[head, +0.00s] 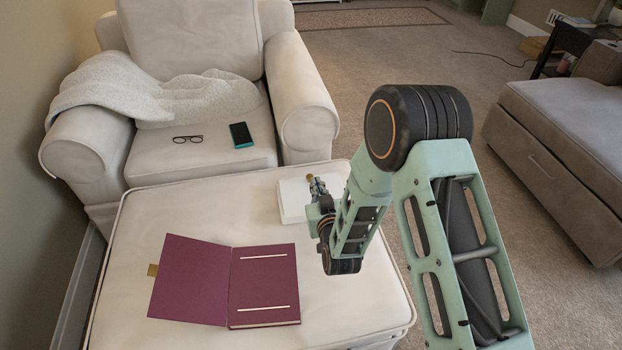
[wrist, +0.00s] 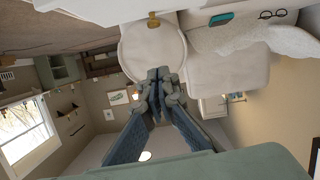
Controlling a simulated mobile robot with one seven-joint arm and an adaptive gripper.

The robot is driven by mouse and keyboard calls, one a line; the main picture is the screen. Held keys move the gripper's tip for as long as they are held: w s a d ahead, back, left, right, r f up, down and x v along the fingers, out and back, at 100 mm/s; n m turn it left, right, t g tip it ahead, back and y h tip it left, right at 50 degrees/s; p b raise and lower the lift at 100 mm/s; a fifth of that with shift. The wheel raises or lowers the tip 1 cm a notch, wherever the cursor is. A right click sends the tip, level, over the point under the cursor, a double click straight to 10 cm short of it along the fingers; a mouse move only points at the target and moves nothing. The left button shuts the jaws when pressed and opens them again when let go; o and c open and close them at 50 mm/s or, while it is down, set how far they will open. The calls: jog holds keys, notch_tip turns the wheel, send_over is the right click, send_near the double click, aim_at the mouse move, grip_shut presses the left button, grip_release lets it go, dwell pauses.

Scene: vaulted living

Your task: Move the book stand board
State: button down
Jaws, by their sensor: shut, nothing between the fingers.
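A maroon folding piece, apparently the book stand, lies opened out on the cream ottoman (head: 345,312). Its left panel, which I take for the board (head: 190,280), is plain with a small brass tab (head: 152,270) at its outer edge. Its thicker right half (head: 264,283) carries two pale strips. My gripper (head: 317,186) is over the far right of the ottoman, beside a white flat box, well apart from the maroon piece. In the wrist view my gripper (wrist: 158,75) is shut and empty. The maroon piece does not show in the wrist view.
The white box (head: 291,202) lies near the ottoman's far edge, partly behind my gripper. A small brass piece (head: 310,177) shows there. The armchair (head: 205,160) behind holds glasses (head: 188,139), a phone (head: 240,134) and a blanket (head: 160,97). The ottoman's front right is clear.

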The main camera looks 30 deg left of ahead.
jog(key=b, duration=0.3)
send_over(310, 176)
jog(key=s+d, duration=0.1)
jog(key=s, duration=0.1)
notch_tip(310, 176, down, 2)
jog(key=shift+s+f, duration=0.1)
notch_tip(310, 176, down, 3)
jog(key=shift+d+r+b, duration=0.1)
jog(key=shift+r+b, duration=0.1)
jog(key=shift+b, duration=0.4)
jog(key=shift+f, duration=0.6)
